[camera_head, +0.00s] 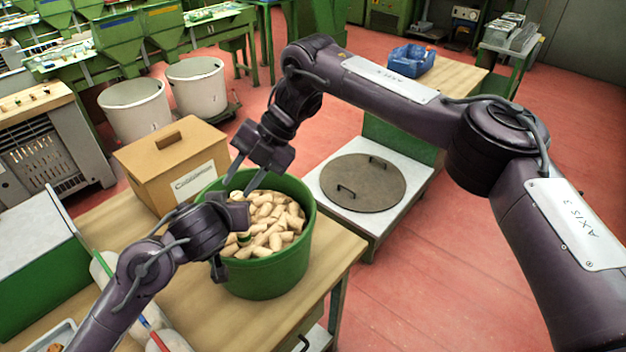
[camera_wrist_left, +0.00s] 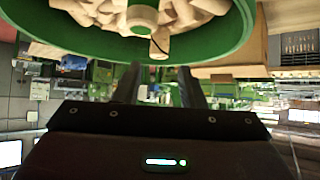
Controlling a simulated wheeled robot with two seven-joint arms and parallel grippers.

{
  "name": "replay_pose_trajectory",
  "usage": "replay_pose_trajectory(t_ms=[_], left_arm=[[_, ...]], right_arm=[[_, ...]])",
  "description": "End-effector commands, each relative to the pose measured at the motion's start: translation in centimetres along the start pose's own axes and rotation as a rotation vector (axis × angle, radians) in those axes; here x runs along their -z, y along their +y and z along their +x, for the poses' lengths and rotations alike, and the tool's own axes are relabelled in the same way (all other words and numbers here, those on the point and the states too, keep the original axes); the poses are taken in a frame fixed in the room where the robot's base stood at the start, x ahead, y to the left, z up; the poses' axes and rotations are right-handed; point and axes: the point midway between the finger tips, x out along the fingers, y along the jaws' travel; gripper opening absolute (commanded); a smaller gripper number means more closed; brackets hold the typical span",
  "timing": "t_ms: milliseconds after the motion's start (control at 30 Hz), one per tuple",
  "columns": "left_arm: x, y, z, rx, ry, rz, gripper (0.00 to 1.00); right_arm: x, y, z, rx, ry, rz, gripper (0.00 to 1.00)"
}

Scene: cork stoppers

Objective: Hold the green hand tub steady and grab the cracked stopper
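The green hand tub (camera_head: 275,275) stands upright on the wooden bench, full of pale cork stoppers (camera_head: 268,222). Its rim also spans the top of the left wrist view (camera_wrist_left: 215,50). There, one stopper near the rim has a dark curved line like a crack (camera_wrist_left: 159,45); I cannot pick it out in the head view. My left gripper (camera_head: 230,242) is at the tub's left side by the rim; its fingers (camera_wrist_left: 160,82) are apart with nothing seen between them. My right gripper (camera_head: 240,187) points down over the tub's back left part, fingers apart; contact with a stopper is unclear.
A lidded cardboard box (camera_head: 170,165) stands behind the tub on the left. A round metal lid (camera_head: 363,182) lies on a low white platform to the right. Bottles (camera_head: 165,335) are near my left arm. The bench front (camera_head: 275,325) is clear.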

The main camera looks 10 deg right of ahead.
Motion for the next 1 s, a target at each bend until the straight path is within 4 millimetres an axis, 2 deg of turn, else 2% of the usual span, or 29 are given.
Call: replay_pose_trajectory(t_ms=[100,200,333,467,567,1000], left_arm=[[0.0,0.0,0.0,0.000,0.000,0.000,0.36],[0.0,0.0,0.0,0.000,0.000,0.000,0.36],[0.0,0.0,0.0,0.000,0.000,0.000,0.36],[0.0,0.0,0.0,0.000,0.000,0.000,0.36],[0.0,0.0,0.0,0.000,0.000,0.000,0.36],[0.0,0.0,0.0,0.000,0.000,0.000,0.36]], right_arm=[[-1.8,-4.4,-1.3,0.211,-0.105,-0.059,0.31],[-3.5,-7.8,-2.5,0.355,-0.178,-0.106,0.31],[-5.0,-11.0,-4.1,0.489,-0.240,-0.147,0.31],[-5.8,-12.7,-5.1,0.558,-0.268,-0.165,0.31],[-6.1,-13.4,-4.8,0.574,-0.272,-0.170,0.31],[-7.9,-16.4,0.2,0.572,-0.271,-0.168,0.31]])
